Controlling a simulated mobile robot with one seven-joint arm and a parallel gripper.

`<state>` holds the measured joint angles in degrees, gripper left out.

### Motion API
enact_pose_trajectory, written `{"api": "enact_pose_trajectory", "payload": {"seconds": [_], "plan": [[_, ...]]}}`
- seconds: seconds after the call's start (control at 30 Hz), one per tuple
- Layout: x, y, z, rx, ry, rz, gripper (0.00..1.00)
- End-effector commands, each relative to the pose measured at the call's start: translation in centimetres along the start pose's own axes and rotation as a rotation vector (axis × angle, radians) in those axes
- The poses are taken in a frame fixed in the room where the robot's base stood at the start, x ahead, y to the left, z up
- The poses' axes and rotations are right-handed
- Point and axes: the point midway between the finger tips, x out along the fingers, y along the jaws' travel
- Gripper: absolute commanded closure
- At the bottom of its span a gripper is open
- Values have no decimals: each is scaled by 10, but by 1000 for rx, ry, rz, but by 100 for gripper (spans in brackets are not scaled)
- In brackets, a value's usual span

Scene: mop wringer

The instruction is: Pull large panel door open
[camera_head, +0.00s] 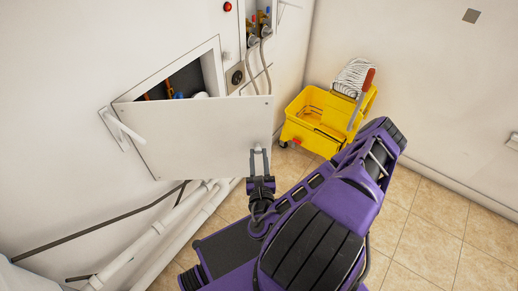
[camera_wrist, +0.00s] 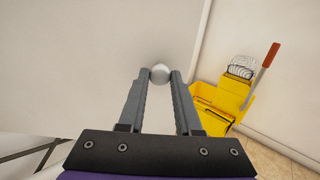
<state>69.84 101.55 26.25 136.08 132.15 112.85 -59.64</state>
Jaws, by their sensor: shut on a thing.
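The large white panel door (camera_head: 205,130) stands partly open, swung out from the wall. Its hinged side is at the left, and its free edge is at the right. Behind its top edge, part of the wall opening (camera_head: 185,82) shows with coloured items inside; the rest is hidden by the door. My gripper (camera_head: 259,151) is at the lower right corner of the door. In the wrist view its two fingers are shut on a round pale knob (camera_wrist: 160,73) on the door face (camera_wrist: 75,60).
White pipes (camera_head: 160,228) run along the wall below. A lever handle (camera_head: 120,127) sticks out at the door's left. A smaller niche with hoses (camera_head: 262,62) is above right.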

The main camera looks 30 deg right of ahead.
Motion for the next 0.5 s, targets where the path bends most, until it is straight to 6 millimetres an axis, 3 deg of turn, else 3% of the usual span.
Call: {"api": "enact_pose_trajectory", "payload": {"seconds": [0.5], "plan": [[-11,2,0,-1,-1,-41,100]]}}
